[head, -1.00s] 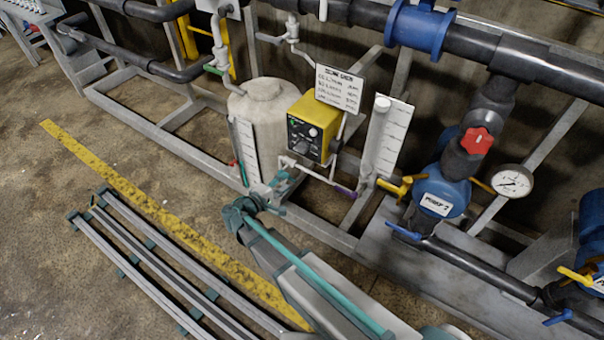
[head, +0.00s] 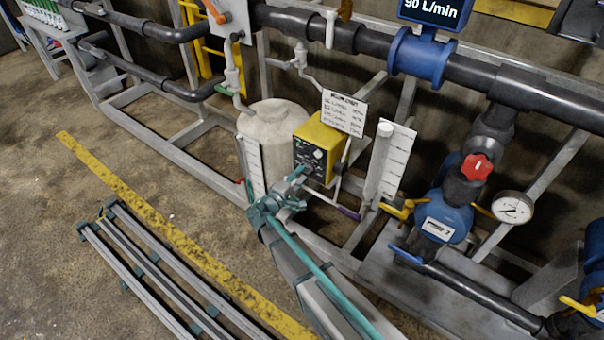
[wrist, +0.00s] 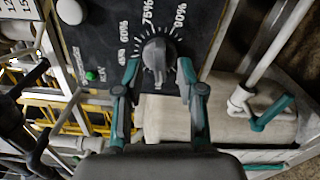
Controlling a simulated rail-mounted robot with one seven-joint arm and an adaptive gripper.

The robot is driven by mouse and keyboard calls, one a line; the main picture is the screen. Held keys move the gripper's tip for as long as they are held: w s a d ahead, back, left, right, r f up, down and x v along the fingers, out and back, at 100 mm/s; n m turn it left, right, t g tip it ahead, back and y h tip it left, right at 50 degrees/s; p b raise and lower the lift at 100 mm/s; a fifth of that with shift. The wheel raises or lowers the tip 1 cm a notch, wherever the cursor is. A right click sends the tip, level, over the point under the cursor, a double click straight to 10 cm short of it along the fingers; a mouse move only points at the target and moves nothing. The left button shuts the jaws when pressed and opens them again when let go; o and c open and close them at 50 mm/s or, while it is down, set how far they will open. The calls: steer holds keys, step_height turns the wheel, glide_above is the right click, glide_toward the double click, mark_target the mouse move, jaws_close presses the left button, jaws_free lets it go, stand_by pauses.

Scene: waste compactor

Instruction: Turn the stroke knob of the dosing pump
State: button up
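The dosing pump (head: 320,138) is a yellow box with a black front panel, mounted beside the pale tank. Its stroke knob (wrist: 156,56) is dark and round with a raised grip bar, in the middle of a white percent scale in the wrist view. My gripper (wrist: 158,68) is open, with one teal-tipped finger on each side of the knob and a visible gap to it on both sides. In the head view my gripper (head: 298,176) is at the lower front of the pump and hides the knob.
A white chart (head: 343,112) stands above the pump. The pale tank (head: 270,130) is to its left, a clear measuring tube (head: 380,160) to its right. In the wrist view a pale round knob (wrist: 71,11) and a green light (wrist: 91,75) are on the panel.

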steer(key=shift+w+d, duration=0.35)
steer(key=shift+w, duration=0.2)
jaws_close()
steer(key=shift+f+b, duration=0.15)
steer(key=shift+b, duration=0.55)
steer(key=m+b, duration=1.7)
steer(key=b, duration=1.6)
